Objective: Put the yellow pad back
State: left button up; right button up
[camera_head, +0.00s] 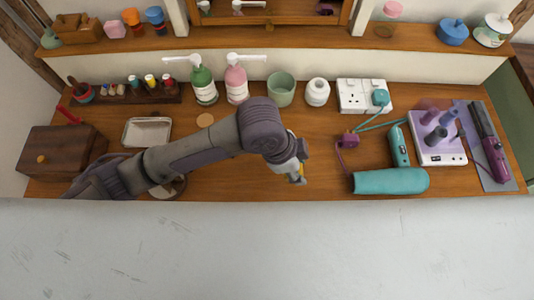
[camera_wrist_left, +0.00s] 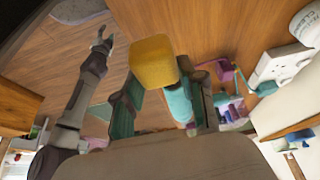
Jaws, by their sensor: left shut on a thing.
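My left gripper (camera_head: 298,176) is shut on the yellow pad (camera_wrist_left: 153,62), a small rounded block held between its two fingers. In the head view only a sliver of the pad (camera_head: 296,179) shows, above the front part of the wooden counter (camera_head: 235,175), left of the teal hair dryer. The rest of it is hidden by the gripper. In the left wrist view, what looks like my right gripper (camera_wrist_left: 103,40) is far off at the left, its fingers apart and empty.
A teal hair dryer (camera_head: 390,181) lies right of the gripper. A white tray (camera_head: 147,132), wooden box (camera_head: 60,150), green bottle (camera_head: 203,87), pink bottle (camera_head: 237,86) and green cup (camera_head: 281,90) stand on the counter. A shelf (camera_head: 270,42) runs behind. Bare wood lies between cup and gripper.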

pick_arm(q)
jog(key=w+a+f, duration=0.2)
jog(key=w, duration=0.1)
jog(key=w+a+f, duration=0.2)
jog(key=w, duration=0.1)
jog(key=w+a+f+p, duration=0.1)
jog(key=w+a+f, duration=0.1)
jog(key=w, duration=0.1)
jog(key=shift+w+f, duration=0.1)
jog(key=shift+f, duration=0.1)
jog(key=shift+w+f, duration=0.1)
jog(key=shift+f, duration=0.1)
notch_tip(320, 180, down, 3)
jog(key=shift+f+p, duration=0.15)
jog(key=shift+p, duration=0.3)
jog(key=shift+f, duration=0.3)
jog(key=o, duration=1)
